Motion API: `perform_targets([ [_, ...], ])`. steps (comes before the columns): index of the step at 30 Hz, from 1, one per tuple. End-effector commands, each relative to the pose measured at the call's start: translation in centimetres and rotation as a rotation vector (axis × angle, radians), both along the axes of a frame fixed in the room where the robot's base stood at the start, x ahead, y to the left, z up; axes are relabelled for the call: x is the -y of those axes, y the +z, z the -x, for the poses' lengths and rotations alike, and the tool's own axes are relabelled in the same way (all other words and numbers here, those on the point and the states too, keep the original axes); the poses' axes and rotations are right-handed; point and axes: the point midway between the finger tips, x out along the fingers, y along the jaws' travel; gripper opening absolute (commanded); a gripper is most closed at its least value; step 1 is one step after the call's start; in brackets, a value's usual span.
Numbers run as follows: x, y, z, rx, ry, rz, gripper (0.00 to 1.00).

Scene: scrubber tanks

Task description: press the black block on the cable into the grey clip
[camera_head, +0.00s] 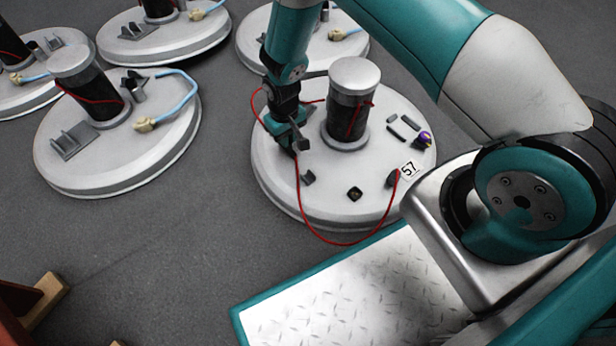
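The thin red cable (343,243) runs from the dark column on the middle tank lid to my gripper. From there it hangs down past the lid's front edge and rises to a dark piece (392,179) near the "57" label. My gripper (291,146) points down over the left part of the lid, at the cable. Its fingers are small and dark, so I cannot tell whether they are shut. No black block on the cable can be made out there; the gripper may hide it. A small dark grey clip (308,178) stands on the lid, just below and right of the gripper.
The capped column (352,105) stands right of my gripper. Other tanks (118,150) stand left and behind.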

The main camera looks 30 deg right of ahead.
Motion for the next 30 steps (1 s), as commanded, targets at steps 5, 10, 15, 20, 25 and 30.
perform_targets([
  [5, 0.0, 0.0, 0.0, 0.000, 0.000, 0.000, 0.00],
  [10, 0.0, 0.5, 0.0, 0.000, 0.000, 0.000, 0.00],
  [15, 0.0, 1.7, 0.0, 0.000, 0.000, 0.000, 0.00],
  [20, 0.0, 2.7, 0.0, 0.000, 0.000, 0.000, 0.00],
  [25, 0.0, 3.7, 0.0, 0.000, 0.000, 0.000, 0.00],
  [30, 0.0, 4.8, 0.0, 0.000, 0.000, 0.000, 0.00],
])
